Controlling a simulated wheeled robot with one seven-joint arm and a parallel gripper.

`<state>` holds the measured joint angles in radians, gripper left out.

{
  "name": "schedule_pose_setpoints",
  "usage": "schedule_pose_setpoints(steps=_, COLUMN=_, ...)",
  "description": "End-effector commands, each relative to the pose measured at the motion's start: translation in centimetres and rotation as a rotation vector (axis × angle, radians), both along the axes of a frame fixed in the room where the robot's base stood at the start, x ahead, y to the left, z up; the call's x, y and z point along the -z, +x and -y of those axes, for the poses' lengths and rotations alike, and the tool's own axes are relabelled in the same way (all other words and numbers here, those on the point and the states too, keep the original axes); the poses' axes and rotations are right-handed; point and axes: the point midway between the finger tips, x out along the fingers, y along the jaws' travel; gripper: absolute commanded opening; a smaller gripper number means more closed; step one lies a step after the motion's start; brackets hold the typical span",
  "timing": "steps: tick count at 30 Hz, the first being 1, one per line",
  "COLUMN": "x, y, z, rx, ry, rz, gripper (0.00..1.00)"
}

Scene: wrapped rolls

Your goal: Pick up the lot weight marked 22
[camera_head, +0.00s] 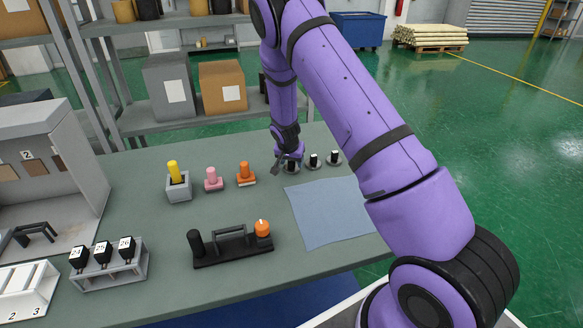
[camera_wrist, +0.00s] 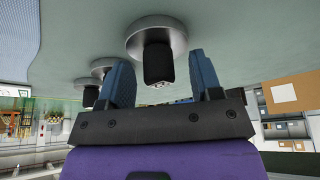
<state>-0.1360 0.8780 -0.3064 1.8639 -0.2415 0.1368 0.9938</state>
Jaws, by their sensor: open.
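Three weights with round grey bases and black knobs stand in a row at the table's far right. The leftmost weight (camera_head: 292,167) is at my gripper (camera_head: 284,162); the middle weight (camera_head: 314,161) and right weight (camera_head: 334,158) stand apart. In the wrist view, my gripper (camera_wrist: 159,62) is open, its two blue-grey fingers on either side of the nearest weight's black knob (camera_wrist: 158,65). No number is readable on these weights, so I cannot tell which is marked 22.
A blue cloth (camera_head: 330,212) lies in front of the weights. Yellow (camera_head: 174,172), pink (camera_head: 212,180) and orange (camera_head: 245,175) pieces stand to the left. A black handled holder (camera_head: 231,246) is nearer. A grey rack (camera_head: 110,268) holds black blocks marked 24, 25, 26.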

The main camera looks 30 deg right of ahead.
Motion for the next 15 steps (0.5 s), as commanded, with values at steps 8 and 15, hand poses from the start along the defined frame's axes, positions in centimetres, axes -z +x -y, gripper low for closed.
schedule_pose_setpoints(steps=8, x=-0.05, y=-0.01, z=-0.01, rx=0.0, ry=0.0, rz=0.0, gripper=0.22)
schedule_pose_setpoints(steps=15, x=-0.09, y=0.01, z=0.0, rx=0.001, ry=0.0, rz=0.002, gripper=0.0)
